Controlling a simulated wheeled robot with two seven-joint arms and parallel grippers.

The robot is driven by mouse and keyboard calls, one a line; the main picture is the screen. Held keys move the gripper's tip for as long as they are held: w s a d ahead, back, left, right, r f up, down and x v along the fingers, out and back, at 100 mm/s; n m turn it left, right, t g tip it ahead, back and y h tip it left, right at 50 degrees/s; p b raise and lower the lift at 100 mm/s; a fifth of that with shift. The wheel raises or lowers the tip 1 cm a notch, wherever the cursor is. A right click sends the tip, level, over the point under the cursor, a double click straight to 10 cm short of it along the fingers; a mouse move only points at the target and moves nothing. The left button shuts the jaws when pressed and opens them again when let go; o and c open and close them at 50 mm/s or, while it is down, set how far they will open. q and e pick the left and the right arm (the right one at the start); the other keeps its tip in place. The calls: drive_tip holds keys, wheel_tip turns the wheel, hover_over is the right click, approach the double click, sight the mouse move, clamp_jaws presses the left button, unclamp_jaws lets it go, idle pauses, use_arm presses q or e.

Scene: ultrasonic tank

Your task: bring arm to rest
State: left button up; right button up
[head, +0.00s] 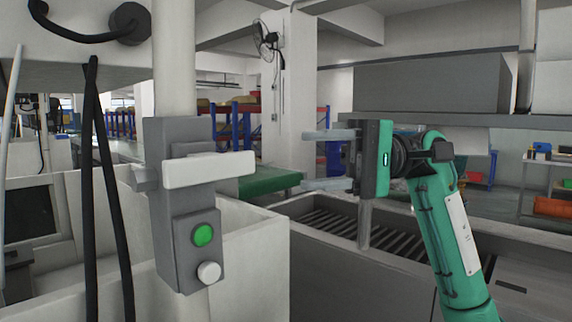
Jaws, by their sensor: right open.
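My right gripper (328,159) is at the end of a green arm that comes in from the lower right. Its two grey fingers point left, one above the other, with a wide gap between them. Nothing is between the fingers. It is raised above the grey tank (400,262) with the slatted bottom, apart from the control box (172,200) to its left. My left gripper is not in view.
The control box carries a white bar handle (208,170), a green button (203,235) and a white knob (209,272). Black cables (92,190) hang at left. A large grey box (430,82) is behind the arm. Open air surrounds the fingers.

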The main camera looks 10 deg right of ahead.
drive_tip(key=shift+w+d, duration=0.15)
drive_tip(key=shift+d, duration=0.45)
